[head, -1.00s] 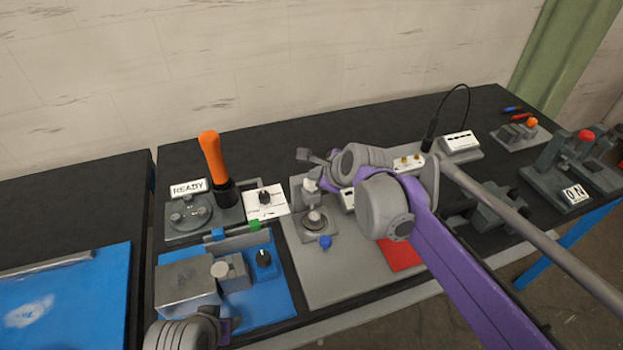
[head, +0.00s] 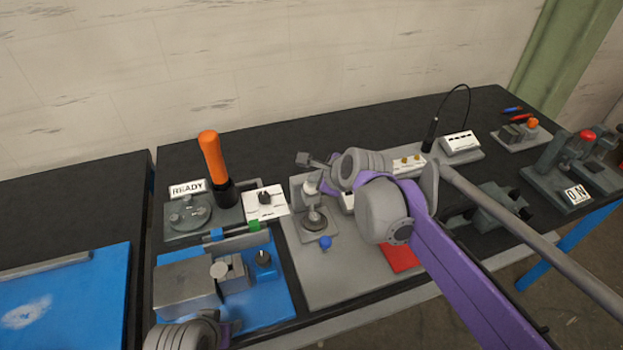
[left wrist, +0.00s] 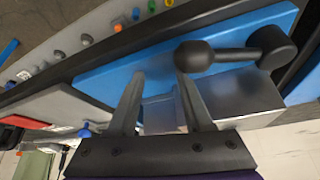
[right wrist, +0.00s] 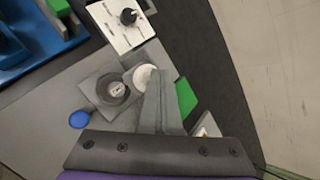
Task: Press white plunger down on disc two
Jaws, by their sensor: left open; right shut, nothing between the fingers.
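The white plunger (head: 311,187) stands on the small grey press plate in the middle of the bench. The right wrist view shows its round white top (right wrist: 143,76) beside a dark ring with a pale centre (right wrist: 116,90). I cannot read a disc number. My right gripper (right wrist: 155,74) is shut and empty, its fingertips at the edge of the white top. Whether they touch it is not clear. In the head view the right gripper (head: 325,187) is partly hidden by its wrist. My left gripper (left wrist: 160,76) is open over the blue fixture, near a silver block (left wrist: 220,105).
A READY sign (head: 187,188), an orange handle (head: 211,158) and a white dial card (head: 265,203) stand left of the plunger. A blue knob (head: 325,242) sits in front of it. A red plate (head: 400,258) lies right.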

